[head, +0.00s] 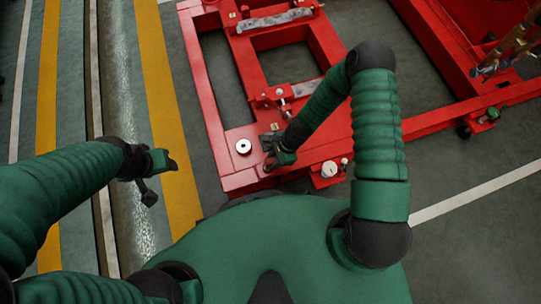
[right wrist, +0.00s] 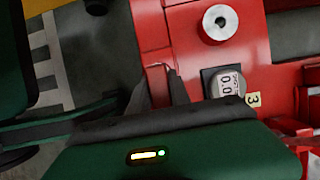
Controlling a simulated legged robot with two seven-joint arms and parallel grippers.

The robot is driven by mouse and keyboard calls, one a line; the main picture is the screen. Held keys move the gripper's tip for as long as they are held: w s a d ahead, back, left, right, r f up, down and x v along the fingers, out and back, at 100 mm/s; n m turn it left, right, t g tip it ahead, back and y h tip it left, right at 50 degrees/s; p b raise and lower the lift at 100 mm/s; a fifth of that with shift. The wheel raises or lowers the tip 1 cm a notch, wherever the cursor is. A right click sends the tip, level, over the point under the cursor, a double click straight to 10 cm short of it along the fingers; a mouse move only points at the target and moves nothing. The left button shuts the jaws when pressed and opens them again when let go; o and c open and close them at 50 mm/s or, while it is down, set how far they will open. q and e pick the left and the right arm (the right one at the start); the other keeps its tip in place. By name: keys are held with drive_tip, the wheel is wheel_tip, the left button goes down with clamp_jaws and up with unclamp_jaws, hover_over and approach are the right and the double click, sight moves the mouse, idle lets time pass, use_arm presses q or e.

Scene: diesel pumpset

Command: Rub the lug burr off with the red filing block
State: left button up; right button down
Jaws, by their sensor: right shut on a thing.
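My right gripper (head: 274,160) is low over the near end of the red frame (head: 222,108). In the right wrist view its dark fingers (right wrist: 162,88) are shut on a small red piece (right wrist: 158,83), which looks like the filing block. Its red blends with the frame behind it, so its edges and any contact are hard to tell. The lug burr cannot be made out in either view. My left gripper (head: 160,180) is open and empty, over the floor to the left of the frame.
A silver ring (head: 243,146) sits on the frame close to the right gripper. A white-topped fitting (head: 330,169) is at the frame's near edge. Floor with yellow stripes (head: 158,80) lies left.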

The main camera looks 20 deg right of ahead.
wheel_tip(320, 180, up, 8)
drive_tip(key=p, duration=0.8)
drive_tip(key=shift+a+r, duration=0.1)
drive_tip(key=shift+r, duration=0.1)
drive_tip(key=shift+f, duration=0.15)
drive_tip(key=d, duration=1.2)
drive_tip(key=shift+w+p, duration=0.25)
drive_tip(key=shift+p, duration=0.15)
